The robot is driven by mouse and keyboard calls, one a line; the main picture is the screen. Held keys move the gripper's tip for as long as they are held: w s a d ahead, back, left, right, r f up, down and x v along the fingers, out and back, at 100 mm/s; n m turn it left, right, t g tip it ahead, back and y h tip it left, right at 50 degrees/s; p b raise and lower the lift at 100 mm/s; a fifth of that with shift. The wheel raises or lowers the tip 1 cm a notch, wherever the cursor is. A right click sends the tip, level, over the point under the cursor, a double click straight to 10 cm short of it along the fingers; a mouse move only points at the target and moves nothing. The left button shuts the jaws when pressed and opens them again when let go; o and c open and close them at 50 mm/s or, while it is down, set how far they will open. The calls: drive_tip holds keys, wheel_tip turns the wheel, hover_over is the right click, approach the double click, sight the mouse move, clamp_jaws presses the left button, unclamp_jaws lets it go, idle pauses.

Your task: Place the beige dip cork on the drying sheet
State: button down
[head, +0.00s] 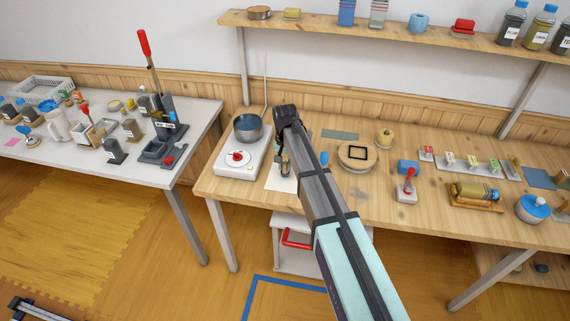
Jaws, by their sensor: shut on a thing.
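A pale cream sheet (279,184), which looks like the drying sheet, lies flat on the wooden bench to the right of the white hot plate. My arm reaches over the bench and covers the sheet's right side. My gripper (284,171) points down over the sheet. It is shut on a small beige piece, apparently the beige dip cork, mostly hidden by the fingers. I cannot tell whether the cork touches the sheet.
A grey pot (247,128) stands on the white hot plate (236,167) close to the left. A shelf (400,36) runs above.

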sight(285, 163)
drive_tip(key=shift+f, duration=0.4)
drive_tip(key=shift+f, duration=0.1)
drive_tip(key=c, duration=1)
unclamp_jaws()
wheel_tip(285, 163, up, 12)
drive_tip(key=b, duration=0.3)
drive_tip(key=shift+b, duration=0.35)
